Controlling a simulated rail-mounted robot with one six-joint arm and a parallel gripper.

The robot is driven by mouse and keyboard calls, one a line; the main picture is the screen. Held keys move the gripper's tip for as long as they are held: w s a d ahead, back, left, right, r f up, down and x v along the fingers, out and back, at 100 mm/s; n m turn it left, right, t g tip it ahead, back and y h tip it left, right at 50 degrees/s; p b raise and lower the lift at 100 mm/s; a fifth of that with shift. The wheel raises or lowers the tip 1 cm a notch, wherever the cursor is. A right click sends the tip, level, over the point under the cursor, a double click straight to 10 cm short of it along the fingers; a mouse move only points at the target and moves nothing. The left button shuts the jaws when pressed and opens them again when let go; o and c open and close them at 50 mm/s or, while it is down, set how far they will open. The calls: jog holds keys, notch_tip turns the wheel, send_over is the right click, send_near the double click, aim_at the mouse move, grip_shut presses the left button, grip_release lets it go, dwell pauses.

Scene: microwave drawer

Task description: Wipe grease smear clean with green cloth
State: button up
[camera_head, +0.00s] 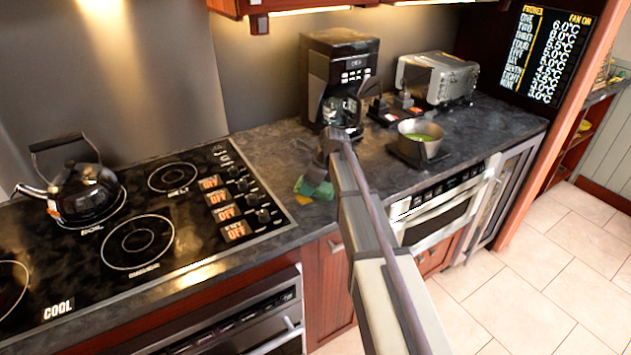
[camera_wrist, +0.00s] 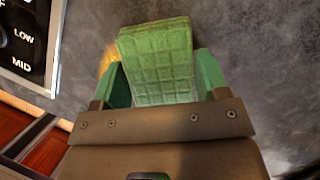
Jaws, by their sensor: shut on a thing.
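My gripper (camera_wrist: 160,85) is shut on the green cloth (camera_wrist: 158,55), a quilted pad between its two green fingers in the wrist view. In the head view, my gripper (camera_head: 318,180) and the cloth (camera_head: 320,190) are low over the dark counter, just right of the cooktop. I cannot tell whether the cloth touches the counter. A yellow-orange grease smear (camera_head: 303,199) shows on the counter beside the cloth's left edge. It also shows in the wrist view (camera_wrist: 106,60), left of the cloth and partly hidden by it and a finger.
The cooktop (camera_head: 140,215) with a kettle (camera_head: 85,190) lies to the left. A coffee maker (camera_head: 340,75) stands behind my gripper. A metal pot (camera_head: 420,135), a toaster oven (camera_head: 438,78) and small items are to the right. The counter's front edge is close.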

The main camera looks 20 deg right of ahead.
aim_at(289, 194)
jog(key=shift+s+a, duration=0.15)
jog(key=shift+a, duration=0.6)
jog(key=shift+s+a, duration=0.1)
jog(key=shift+a, duration=0.6)
jog(key=shift+s+a, duration=0.3)
jog(key=shift+a, duration=0.6)
jog(key=shift+s+a, duration=0.3)
jog(key=shift+a, duration=0.55)
jog(key=shift+s+a, duration=0.2)
jog(key=shift+a, duration=0.3)
jog(key=shift+w+d+r+p, duration=0.2)
jog(key=shift+w+d+p, duration=0.15)
jog(key=shift+w+d, duration=0.3)
jog(key=shift+s+d, duration=0.1)
jog(key=shift+d, duration=0.05)
